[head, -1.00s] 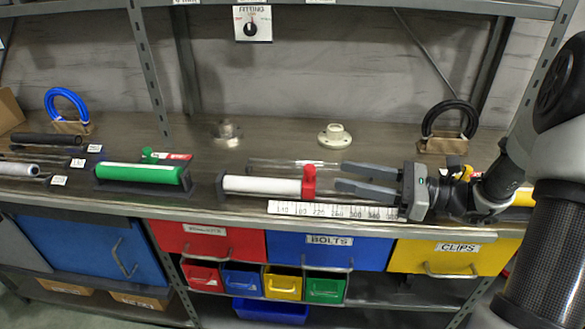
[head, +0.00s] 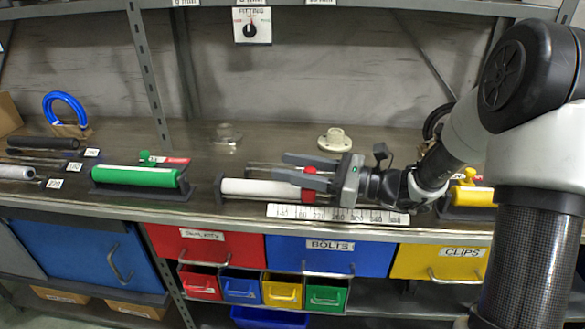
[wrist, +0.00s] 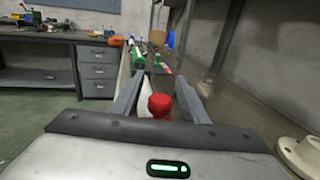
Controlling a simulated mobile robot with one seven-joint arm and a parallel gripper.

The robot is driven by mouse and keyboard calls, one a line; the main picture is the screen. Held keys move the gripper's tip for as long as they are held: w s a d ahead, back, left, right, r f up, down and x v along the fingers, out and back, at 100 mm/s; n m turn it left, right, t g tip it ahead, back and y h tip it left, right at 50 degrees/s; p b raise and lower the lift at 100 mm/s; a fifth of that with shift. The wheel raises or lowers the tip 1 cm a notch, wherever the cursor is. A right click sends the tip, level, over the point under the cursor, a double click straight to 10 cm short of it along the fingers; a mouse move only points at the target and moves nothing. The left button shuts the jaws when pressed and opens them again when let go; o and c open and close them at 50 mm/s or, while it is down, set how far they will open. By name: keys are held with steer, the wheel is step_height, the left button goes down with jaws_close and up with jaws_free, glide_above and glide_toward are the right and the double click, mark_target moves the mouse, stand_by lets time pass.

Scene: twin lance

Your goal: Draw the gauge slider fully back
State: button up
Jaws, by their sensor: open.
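The gauge's red slider (head: 308,185) sits at the right end of the white cylinder (head: 258,188), above a printed scale strip (head: 335,214). My gripper (head: 296,171) is open, with its two grey fingers pointing left and reaching past the slider on either side. In the head view the fingers partly hide the slider. In the wrist view the red slider (wrist: 159,104) stands between the open fingers, close to the palm, with the white cylinder beyond it. I cannot tell whether any finger touches the slider.
A green cylinder (head: 136,177) lies in a cradle to the left. A yellow one (head: 473,196) lies to the right, beside my arm. A cream flanged fitting (head: 334,139) stands behind my gripper. Red (head: 205,243), blue and yellow drawers are below the bench edge.

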jaws_close()
steer(key=w+p+v, duration=0.1)
steer(key=v, duration=0.3)
steer(key=w+p+v, duration=0.1)
steer(key=p+v, duration=0.1)
steer(key=v, duration=0.3)
steer(key=w+p+v, duration=0.1)
steer(key=p+v, duration=0.1)
steer(key=v, duration=0.2)
steer(key=shift+s+d, duration=0.1)
steer(key=shift+d, duration=0.55)
steer(key=shift+d+p, duration=0.3)
steer(key=shift+d, duration=0.45)
steer(key=shift+f, duration=0.1)
jaws_free()
steer(key=shift+d, duration=0.1)
steer(key=p+v, duration=0.1)
steer(key=v, duration=1.6)
steer(key=shift+s+d+p, duration=0.1)
steer(key=shift+d+p, duration=0.15)
steer(key=shift+p, duration=0.15)
steer(key=shift+a, duration=0.15)
